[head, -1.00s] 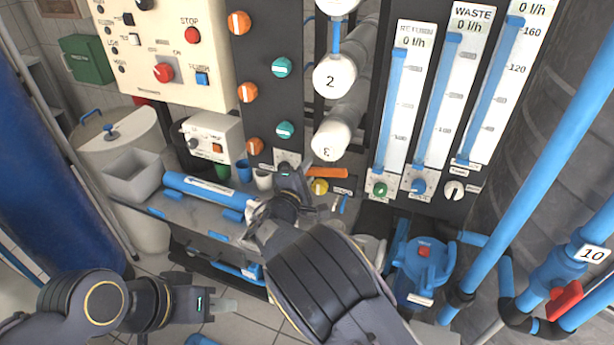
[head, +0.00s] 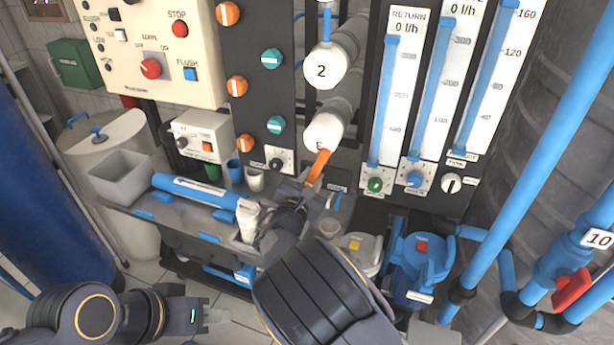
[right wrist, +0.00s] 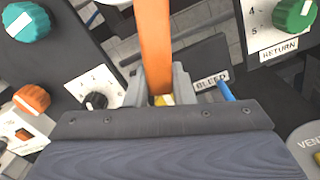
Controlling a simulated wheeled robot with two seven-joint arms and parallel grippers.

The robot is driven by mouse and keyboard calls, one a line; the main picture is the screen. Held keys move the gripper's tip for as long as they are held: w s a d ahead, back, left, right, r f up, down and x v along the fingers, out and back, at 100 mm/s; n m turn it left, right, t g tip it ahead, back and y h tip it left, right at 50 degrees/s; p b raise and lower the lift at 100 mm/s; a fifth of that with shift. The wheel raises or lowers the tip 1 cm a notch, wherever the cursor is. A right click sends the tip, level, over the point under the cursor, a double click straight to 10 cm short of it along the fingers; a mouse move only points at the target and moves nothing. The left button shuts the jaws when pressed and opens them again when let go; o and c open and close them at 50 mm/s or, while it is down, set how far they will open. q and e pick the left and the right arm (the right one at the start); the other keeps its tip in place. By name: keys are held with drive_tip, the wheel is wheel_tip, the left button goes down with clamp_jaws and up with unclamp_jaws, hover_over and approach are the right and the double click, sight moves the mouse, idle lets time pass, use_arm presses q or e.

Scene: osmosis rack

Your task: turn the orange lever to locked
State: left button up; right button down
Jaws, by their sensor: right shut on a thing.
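The orange lever (head: 318,167) sits at the lower part of the dark panel, under the white pipe end with a hidden number. It points steeply up, leaning a little right. In the right wrist view the orange lever (right wrist: 155,40) runs up between the fingers, with a bit of yellow at its base. My right gripper (head: 308,187) is shut on the lever; its fingers (right wrist: 160,84) lie on both sides of it. My left gripper (head: 215,316) hangs at the lower left, away from the panel; its finger gap is unclear. No locked mark is readable.
A BLEED label (right wrist: 211,80) and a blue handle (right wrist: 227,92) are close right of the lever. A black knob (right wrist: 96,101) is left of it. Flow meters (head: 397,90) stand to the right. A bench (head: 185,222) with a grey bin (head: 122,180) and blue tube lies left.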

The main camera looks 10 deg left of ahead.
drive_tip(key=shift+s+d+f+n+p, duration=0.1)
drive_tip(key=shift+d+n+p, duration=0.25)
drive_tip(key=shift+n, duration=0.7)
drive_tip(key=shift+s+d+f+n+p, duration=0.15)
drive_tip(key=shift+d+n, duration=0.3)
drive_tip(key=shift+n, duration=0.6)
drive_tip(key=c, duration=1.5)
unclamp_jaws()
drive_tip(key=shift+r, duration=0.1)
drive_tip(key=shift+s+a+b, duration=0.15)
drive_tip(key=shift+s+a, duration=0.1)
drive_tip(key=shift+s, duration=1)
drive_tip(key=shift+s+a+b, duration=0.15)
drive_tip(key=shift+s+a, duration=0.05)
drive_tip(key=shift+s, duration=1.1)
drive_tip(key=shift+s+a+b, duration=0.15)
drive_tip(key=shift+s+a, duration=0.1)
drive_tip(key=shift+s, duration=1)
